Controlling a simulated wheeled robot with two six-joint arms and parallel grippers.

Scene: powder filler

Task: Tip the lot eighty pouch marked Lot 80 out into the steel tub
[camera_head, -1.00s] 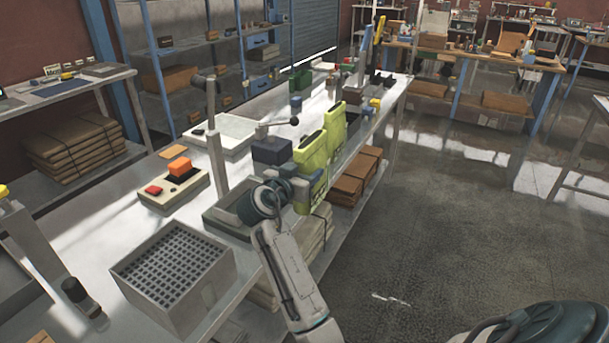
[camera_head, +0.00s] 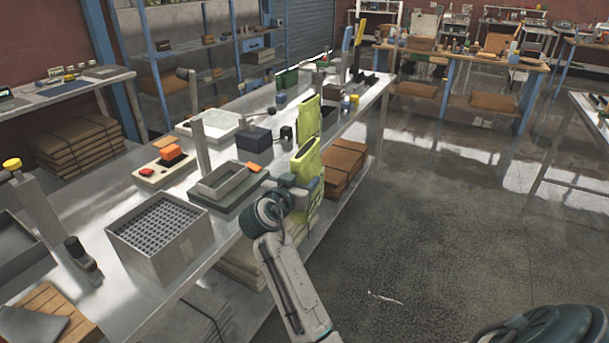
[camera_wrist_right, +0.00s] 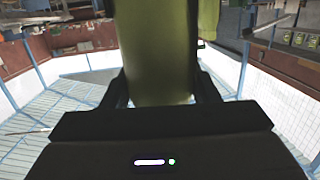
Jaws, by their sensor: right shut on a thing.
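My right gripper (camera_head: 303,188) is shut on a yellow-green pouch (camera_head: 306,160), held upright at the bench's right edge. In the right wrist view the pouch (camera_wrist_right: 160,50) fills the space between the two fingers. No lot marking on it can be read. A second yellow-green pouch (camera_head: 308,118) stands just behind it; a strip of it also shows in the right wrist view (camera_wrist_right: 208,18). My left gripper is not in view.
A grey perforated box (camera_head: 190,248) stands in front of the tub. An upright grey post (camera_head: 201,148) stands behind it, near a control box with orange and red parts (camera_head: 160,168). A dark block (camera_head: 254,140) and a pale tray (camera_head: 208,124) lie farther back.

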